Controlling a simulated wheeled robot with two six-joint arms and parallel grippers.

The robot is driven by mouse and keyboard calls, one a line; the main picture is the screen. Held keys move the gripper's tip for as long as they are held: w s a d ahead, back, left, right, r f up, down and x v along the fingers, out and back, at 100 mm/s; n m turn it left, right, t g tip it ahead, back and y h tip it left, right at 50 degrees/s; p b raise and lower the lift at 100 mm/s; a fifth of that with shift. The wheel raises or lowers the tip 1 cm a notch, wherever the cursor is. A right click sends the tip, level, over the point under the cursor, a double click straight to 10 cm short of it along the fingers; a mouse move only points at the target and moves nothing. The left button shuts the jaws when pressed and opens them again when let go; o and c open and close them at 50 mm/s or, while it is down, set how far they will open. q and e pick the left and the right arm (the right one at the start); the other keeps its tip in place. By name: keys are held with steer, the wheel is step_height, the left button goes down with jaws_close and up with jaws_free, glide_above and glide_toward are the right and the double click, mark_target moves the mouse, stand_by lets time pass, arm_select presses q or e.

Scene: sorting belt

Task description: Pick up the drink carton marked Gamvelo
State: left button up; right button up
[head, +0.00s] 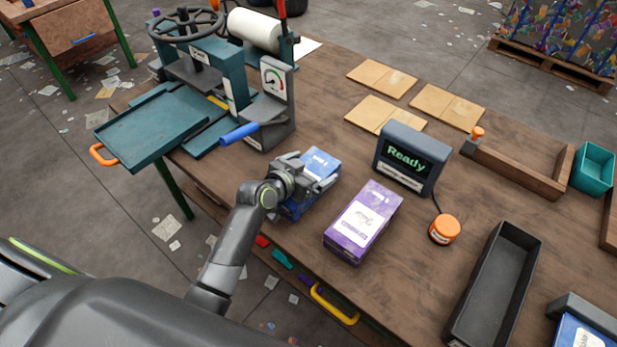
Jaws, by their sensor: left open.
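A blue carton (322,161) is at the middle of the wooden table, partly covered by my left gripper. My left gripper (306,174) is over the blue carton, with its open fingers spread across the carton's top; I cannot tell whether they touch it. A purple carton (363,222) with a white label lies to the right of it, clear of the gripper. The lettering on both cartons is too small to read, so I cannot tell which is marked Gamvelo. My right gripper is not in view.
A display reading "Ready" (411,158) and an orange button (444,229) stand right of the cartons. A black tray (535,245) and wooden tray (560,184) lie further right. A press with a handwheel (186,25) and blue lever (240,133) stands left.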

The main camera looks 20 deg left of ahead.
arm_select(q)
steer(key=c, duration=0.8)
steer(key=shift+c, duration=0.3)
steer(key=shift+r, duration=0.1)
